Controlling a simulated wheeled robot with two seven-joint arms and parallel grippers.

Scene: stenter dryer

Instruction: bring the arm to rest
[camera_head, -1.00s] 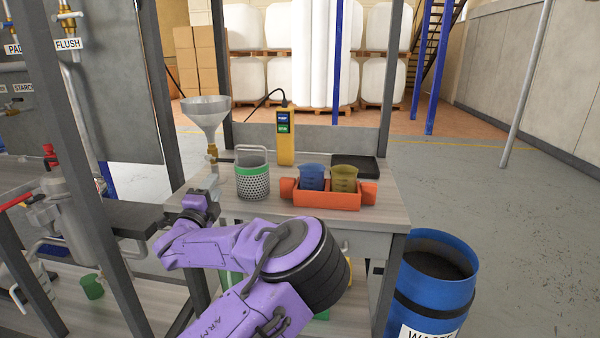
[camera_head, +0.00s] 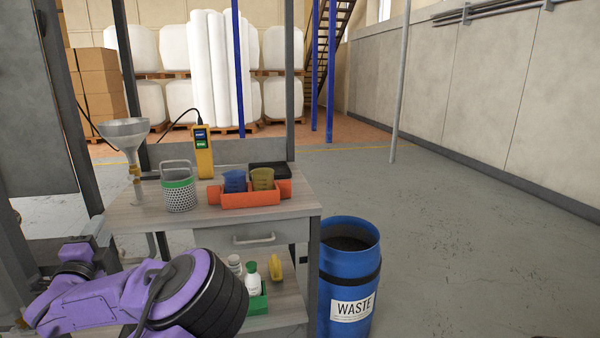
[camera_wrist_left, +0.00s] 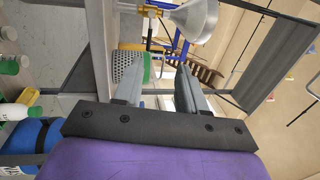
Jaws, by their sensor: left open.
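My purple left arm (camera_head: 105,300) comes in low at the left of the head view. Its left gripper (camera_wrist_left: 158,90) is open and empty in the left wrist view, with its two fingers apart and nothing between them. In the head view the gripper is at the lower left, in front of the workbench (camera_head: 145,215), and its fingertips are hard to make out. In the left wrist view a metal funnel (camera_wrist_left: 195,20) and a perforated basket (camera_wrist_left: 128,66) show beyond the fingers. My right gripper is not in view.
On the bench top are the basket (camera_head: 179,193), the funnel (camera_head: 125,135), a yellow meter (camera_head: 203,155) and an orange tray (camera_head: 211,193) holding blue and yellow beakers. Bottles in a green caddy (camera_head: 258,303) stand below. A blue waste barrel (camera_head: 340,265) stands right; floor beyond is clear.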

